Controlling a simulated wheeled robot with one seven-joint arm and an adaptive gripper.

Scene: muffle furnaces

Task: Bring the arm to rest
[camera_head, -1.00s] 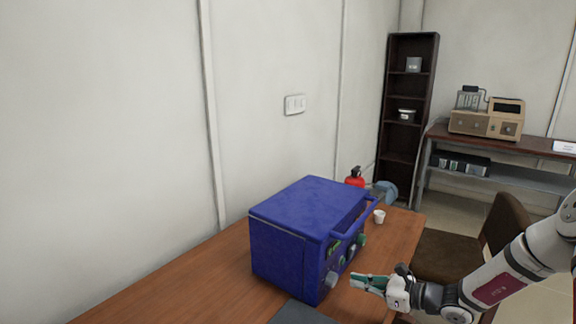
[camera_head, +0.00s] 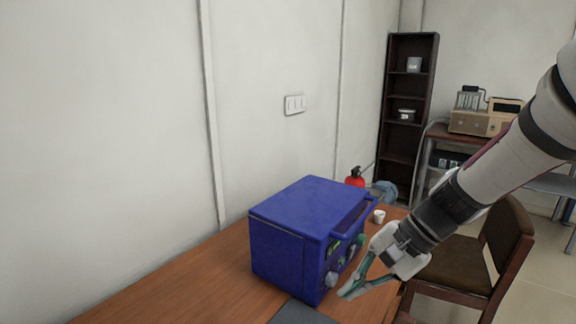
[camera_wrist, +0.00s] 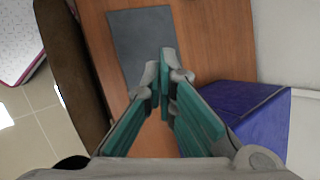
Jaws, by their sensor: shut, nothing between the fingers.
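My gripper (camera_head: 350,292) is in front of the blue muffle furnace (camera_head: 300,225), near its lower right side, in the head view. Its teal fingers point down and to the left, and they are shut with nothing between them. In the wrist view my gripper (camera_wrist: 163,65) points over the wooden table, with the fingertips together in front of the dark grey mat (camera_wrist: 142,38). The furnace also shows in the wrist view (camera_wrist: 250,115), to the right of the fingers. My arm reaches down from the upper right of the head view.
The furnace stands on the wooden table (camera_head: 215,285) against the wall. A white cup (camera_head: 379,216) and a red extinguisher-like object (camera_head: 355,177) are behind it. A brown chair (camera_head: 480,255) stands right of the table, behind my arm. A dark shelf (camera_head: 408,115) stands at the back.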

